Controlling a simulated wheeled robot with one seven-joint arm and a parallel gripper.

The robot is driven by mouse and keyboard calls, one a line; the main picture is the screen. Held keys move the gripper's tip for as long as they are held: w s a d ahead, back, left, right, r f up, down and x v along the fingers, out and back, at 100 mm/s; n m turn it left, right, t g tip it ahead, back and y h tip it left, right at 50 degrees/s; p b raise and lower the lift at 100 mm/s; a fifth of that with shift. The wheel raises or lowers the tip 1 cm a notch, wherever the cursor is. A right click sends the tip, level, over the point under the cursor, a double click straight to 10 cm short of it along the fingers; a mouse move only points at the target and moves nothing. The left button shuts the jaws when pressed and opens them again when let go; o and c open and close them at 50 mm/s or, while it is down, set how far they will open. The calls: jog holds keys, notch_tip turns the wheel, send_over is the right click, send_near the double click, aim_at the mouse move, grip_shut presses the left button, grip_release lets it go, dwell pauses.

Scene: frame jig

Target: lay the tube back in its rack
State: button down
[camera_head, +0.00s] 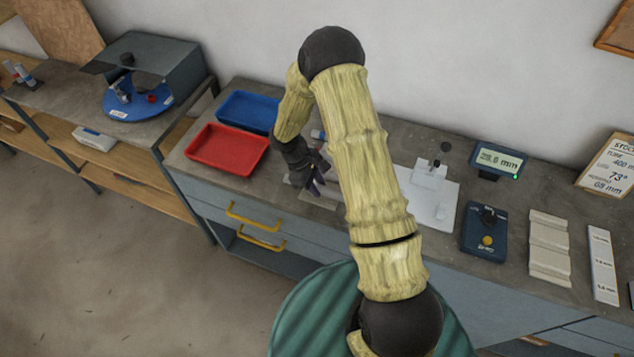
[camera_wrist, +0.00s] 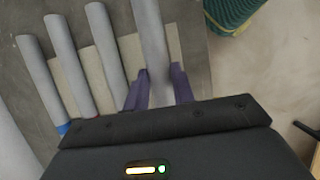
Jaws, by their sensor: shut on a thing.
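In the wrist view my gripper (camera_wrist: 158,85) has its purple fingers on either side of a plain grey tube (camera_wrist: 150,35), shut on it. The tube runs up the picture, over the right end of a pale strip, which looks like the rack (camera_wrist: 128,48). I cannot tell whether the tube touches the strip. Several other grey tubes (camera_wrist: 68,58) lie side by side across it to the left. In the head view my gripper (camera_head: 316,180) is low over the bench beside the red tray; my arm hides much of the area, and the held tube is unclear.
A red tray (camera_head: 227,150) and a blue tray (camera_head: 249,111) stand left of my gripper. Right of my arm are a white plate with a stand (camera_head: 432,200), a small display (camera_head: 497,161) and a dark blue device (camera_head: 484,235). In the wrist view the bench edge lies just right of the tube.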

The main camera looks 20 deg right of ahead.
jog(key=shift+f+b, duration=0.7)
jog(key=shift+f, duration=0.45)
jog(key=c, duration=1.1)
grip_release()
jog(key=shift+s, duration=0.1)
jog(key=shift+f, duration=0.1)
jog(key=b+v, duration=0.4)
jog(key=v, duration=1.3)
jog(key=shift+w+a+r, duration=0.15)
jog(key=shift+w+r, duration=0.05)
jog(key=shift+r, duration=0.15)
